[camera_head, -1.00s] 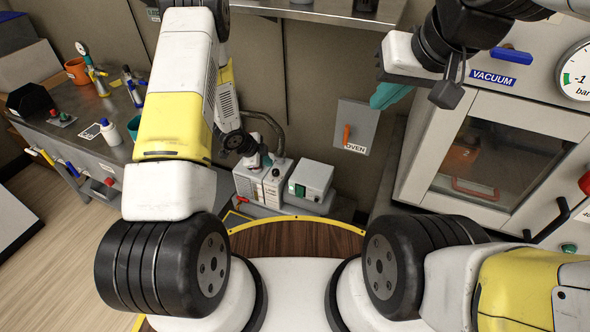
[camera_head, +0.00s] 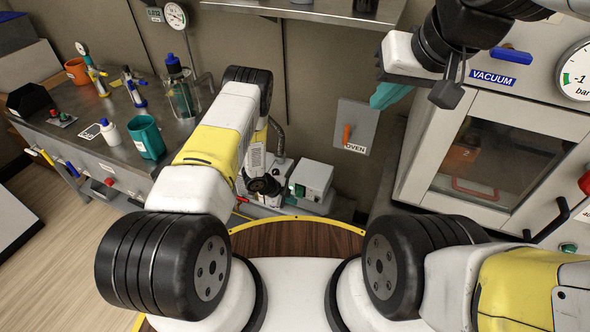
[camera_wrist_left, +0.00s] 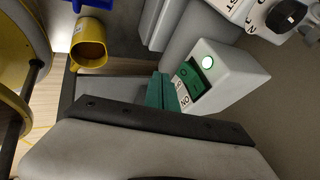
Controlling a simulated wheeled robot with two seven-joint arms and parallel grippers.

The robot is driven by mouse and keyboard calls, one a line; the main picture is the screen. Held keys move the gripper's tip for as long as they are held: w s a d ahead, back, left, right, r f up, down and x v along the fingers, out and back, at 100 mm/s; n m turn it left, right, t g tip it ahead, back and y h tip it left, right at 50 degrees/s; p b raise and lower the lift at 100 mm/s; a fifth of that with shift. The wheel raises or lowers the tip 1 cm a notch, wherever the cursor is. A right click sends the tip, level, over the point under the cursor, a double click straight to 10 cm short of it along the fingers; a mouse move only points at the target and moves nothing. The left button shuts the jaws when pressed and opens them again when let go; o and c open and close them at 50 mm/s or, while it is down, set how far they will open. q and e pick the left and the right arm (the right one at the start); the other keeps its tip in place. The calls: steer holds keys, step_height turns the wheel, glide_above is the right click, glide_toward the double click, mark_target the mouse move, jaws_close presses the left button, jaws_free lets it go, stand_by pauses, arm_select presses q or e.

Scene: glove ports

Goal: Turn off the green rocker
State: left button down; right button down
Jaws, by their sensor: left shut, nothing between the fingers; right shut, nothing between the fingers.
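The green rocker (camera_wrist_left: 196,78) is on the front of a pale box (camera_wrist_left: 232,78), beside a glowing round light (camera_wrist_left: 207,62) and an "ON" label. My right gripper (camera_head: 385,96) is shut and empty, raised before the vacuum oven. Which way the rocker is tipped is unclear.
A grey panel with an orange handle (camera_head: 346,134) is on the wall behind the box. A white unit with dials (camera_wrist_left: 265,15) stands beside the box. A yellow mug (camera_wrist_left: 89,45) shows in the wrist view. The left bench holds bottles and a teal cup (camera_head: 147,137).

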mark_target(299, 196)
arm_select(q)
steer(key=shift+w+d+f, duration=0.1)
steer(key=shift+w+d, duration=0.2)
steer(key=shift+w, duration=0.55)
steer(key=shift+w+d+f, duration=0.1)
steer(key=shift+w+d, duration=0.15)
steer(key=shift+w, duration=0.6)
steer(key=shift+w+d+f+t+h, duration=0.15)
steer(key=shift+f+t+h, duration=0.15)
steer(key=shift+t, duration=0.2)
steer(key=shift+w+f+m+t+h, duration=0.15)
steer(key=shift+m+t+h, duration=0.15)
steer(key=shift+t, duration=0.4)
steer(key=shift+f, duration=0.2)
